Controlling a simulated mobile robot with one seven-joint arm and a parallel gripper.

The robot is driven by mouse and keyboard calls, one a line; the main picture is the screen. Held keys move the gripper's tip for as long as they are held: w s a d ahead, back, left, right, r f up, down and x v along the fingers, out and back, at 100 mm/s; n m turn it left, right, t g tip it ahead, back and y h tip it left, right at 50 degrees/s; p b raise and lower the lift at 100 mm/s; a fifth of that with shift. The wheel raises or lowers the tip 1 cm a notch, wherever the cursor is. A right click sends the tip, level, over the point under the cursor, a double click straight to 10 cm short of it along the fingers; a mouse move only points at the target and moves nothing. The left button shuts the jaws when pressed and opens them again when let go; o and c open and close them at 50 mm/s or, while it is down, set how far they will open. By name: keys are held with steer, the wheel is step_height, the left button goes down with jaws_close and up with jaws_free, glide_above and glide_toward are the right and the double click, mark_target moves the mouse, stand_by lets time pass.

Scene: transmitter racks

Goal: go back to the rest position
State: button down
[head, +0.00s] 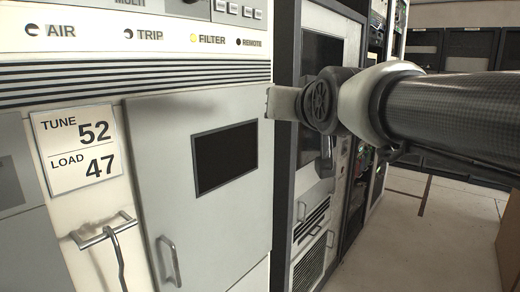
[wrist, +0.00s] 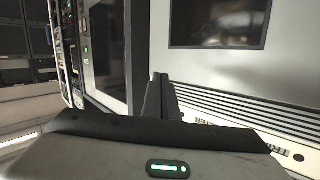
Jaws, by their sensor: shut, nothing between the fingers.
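My gripper (head: 272,103) is at the end of my arm, which reaches in from the right in the head view. It is in front of the edge between the light cabinet (head: 200,180) and the dark-framed rack (head: 320,60). In the wrist view my gripper (wrist: 160,82) shows as dark fingers close together, shut and empty. They point at the cabinet front, near its slotted vent. I cannot tell whether the tips touch it.
The cabinet has a TUNE 52 / LOAD 47 card (head: 78,148), a dark window (head: 224,157), a door handle (head: 168,260) and a bar handle with a hanging hook (head: 107,232). More racks (head: 455,50) line the back. Open floor (head: 440,240) lies at the right.

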steer(key=s+d+f+g+h, duration=0.1)
steer(key=s+d+f+g, duration=0.2)
steer(key=s+f, duration=0.55)
steer(key=s+d+f+g+h, duration=0.1)
steer(key=s+d+f+g, duration=0.25)
steer(key=s+f, duration=0.5)
steer(key=s+d+f+g, duration=0.2)
steer(key=s+f+g, duration=0.2)
steer(key=s+f, duration=0.5)
step_height(320, 180, up, 14)
steer(key=w+p, duration=0.2)
steer(key=p, duration=1.1)
steer(key=shift+w+f+m+p, duration=0.2)
steer(key=shift+m+p, duration=0.1)
steer(key=shift+p, duration=0.1)
steer(key=shift+d+t, duration=0.1)
steer(key=shift+t, duration=0.15)
